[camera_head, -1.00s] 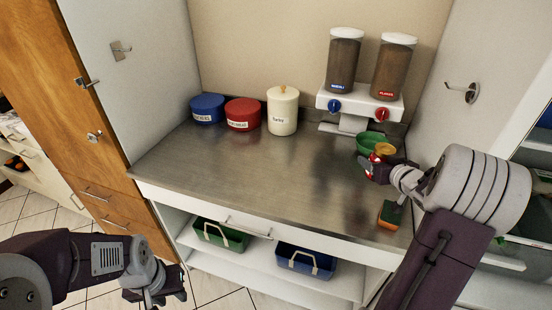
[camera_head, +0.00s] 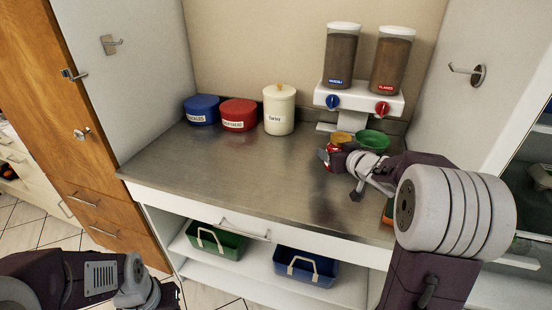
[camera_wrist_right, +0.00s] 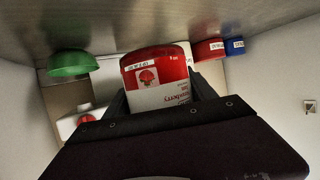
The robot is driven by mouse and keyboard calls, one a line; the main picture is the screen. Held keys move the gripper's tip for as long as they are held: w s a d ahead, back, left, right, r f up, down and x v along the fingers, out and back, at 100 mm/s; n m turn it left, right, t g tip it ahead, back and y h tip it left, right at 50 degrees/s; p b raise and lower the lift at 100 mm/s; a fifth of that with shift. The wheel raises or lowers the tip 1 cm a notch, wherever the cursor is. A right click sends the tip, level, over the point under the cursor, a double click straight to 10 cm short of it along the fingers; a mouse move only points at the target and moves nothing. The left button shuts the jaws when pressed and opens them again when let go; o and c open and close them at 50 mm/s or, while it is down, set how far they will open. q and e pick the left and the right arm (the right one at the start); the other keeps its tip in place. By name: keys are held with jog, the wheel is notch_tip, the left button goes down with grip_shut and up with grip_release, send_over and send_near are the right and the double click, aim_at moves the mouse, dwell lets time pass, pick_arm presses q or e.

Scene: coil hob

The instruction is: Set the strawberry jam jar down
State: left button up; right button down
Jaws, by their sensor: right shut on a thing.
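The green bowl (camera_head: 373,140) is close right of the jar, below the two-hopper dispenser (camera_head: 360,98). A cream canister (camera_head: 280,112), a red tin (camera_head: 239,115) and a blue tin (camera_head: 202,110) stand along the back. A sponge (camera_head: 387,212) is partly hidden by my right arm. The counter's left and middle are clear.

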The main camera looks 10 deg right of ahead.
jog(key=b, duration=0.4)
send_over(329, 187)
notch_tip(329, 187, down, 6)
jog(key=shift+r, duration=0.15)
jog(key=shift+w+f, duration=0.15)
jog(key=shift+f, duration=0.1)
notch_tip(329, 187, down, 4)
jog(key=shift+r+b, duration=0.1)
jog(key=shift+b, duration=1)
jog(key=shift+c, duration=1.5)
grip_release()
